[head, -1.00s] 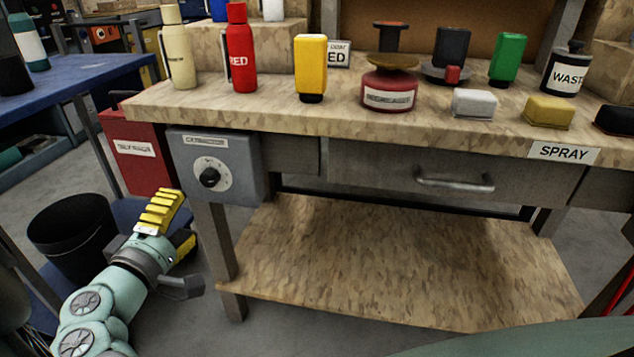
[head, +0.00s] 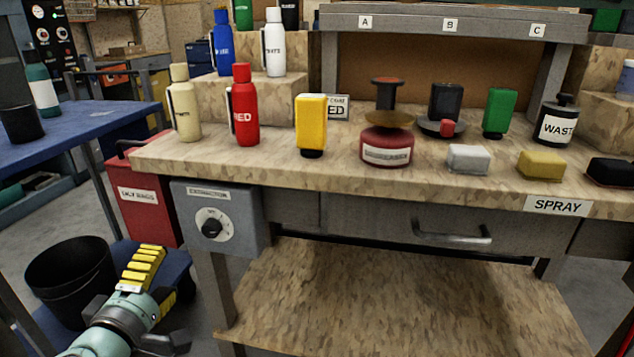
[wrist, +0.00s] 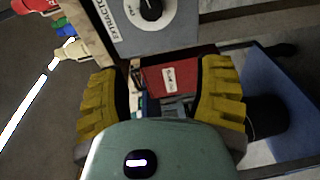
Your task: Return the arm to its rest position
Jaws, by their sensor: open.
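My arm (head: 90,343) is pale green and reaches in from the lower left of the head view. My gripper (head: 148,275) has yellow ribbed fingers and is left of and below the grey extractor box (head: 217,217), apart from it. In the wrist view my gripper (wrist: 162,85) shows its two yellow fingers spread wide, open and empty. Between and beyond them are the red bin (wrist: 168,79) and the extractor box (wrist: 150,22). The lower part of the arm is cut off by the frame edge.
The workbench (head: 260,165) carries bottles, a red pump can (head: 386,148) and coloured blocks. A black bucket (head: 70,280) stands left of my gripper. The red bin (head: 145,200) is behind it. A blue table (head: 75,140) is at the left. The bench's lower shelf (head: 400,295) is clear.

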